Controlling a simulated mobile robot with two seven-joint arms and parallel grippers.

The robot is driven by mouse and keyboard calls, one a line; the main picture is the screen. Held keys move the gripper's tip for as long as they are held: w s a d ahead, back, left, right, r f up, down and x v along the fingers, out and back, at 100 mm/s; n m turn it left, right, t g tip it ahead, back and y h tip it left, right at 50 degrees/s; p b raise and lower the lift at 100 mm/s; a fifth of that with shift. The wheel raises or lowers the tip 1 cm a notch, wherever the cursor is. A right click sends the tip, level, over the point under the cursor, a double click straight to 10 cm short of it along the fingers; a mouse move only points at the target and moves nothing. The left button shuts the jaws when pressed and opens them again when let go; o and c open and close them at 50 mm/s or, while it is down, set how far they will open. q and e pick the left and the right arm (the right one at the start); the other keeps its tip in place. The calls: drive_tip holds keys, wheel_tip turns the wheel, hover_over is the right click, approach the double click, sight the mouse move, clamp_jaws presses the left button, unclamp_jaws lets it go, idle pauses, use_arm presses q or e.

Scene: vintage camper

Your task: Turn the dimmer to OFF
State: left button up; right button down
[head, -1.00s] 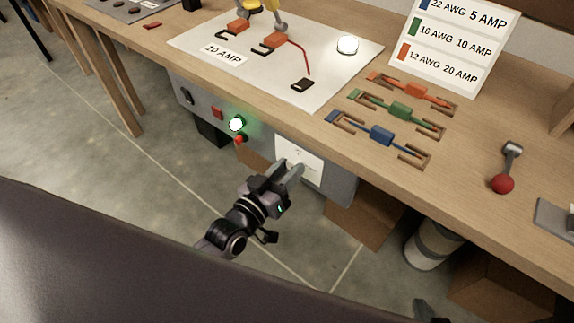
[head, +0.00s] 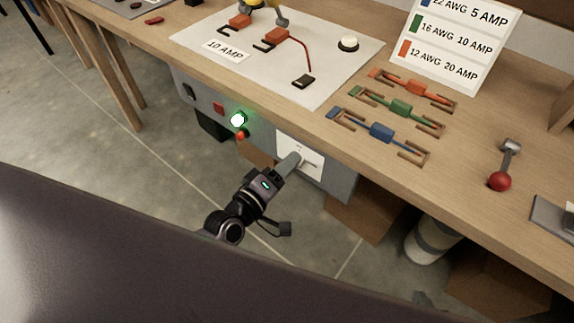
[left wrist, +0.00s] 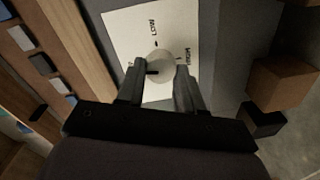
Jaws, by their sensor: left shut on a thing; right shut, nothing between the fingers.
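The dimmer is a round pale knob (left wrist: 159,66) on a white plate (head: 313,168) on the grey front panel below the bench edge. In the head view the gripper hides most of the knob. My right gripper is not clearly in view.
The panel also has a glowing green light (head: 238,120), a red button (head: 240,136) and switches. On the bench are a white board (head: 340,80) with an unlit round lamp (head: 348,43), colored fuse pieces (head: 381,131) and a red-knobbed lever (head: 499,181). Boxes stand below.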

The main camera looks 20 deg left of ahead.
use_arm(q)
drive_tip(key=shift+f+n, duration=0.1)
drive_tip(key=shift+n, duration=0.8)
drive_tip(key=o, duration=1)
drive_tip(key=shift+o, duration=0.2)
drive_tip(key=shift+s, duration=0.1)
drive_tip(key=v, duration=0.7)
drive_tip(key=shift+b, duration=0.3)
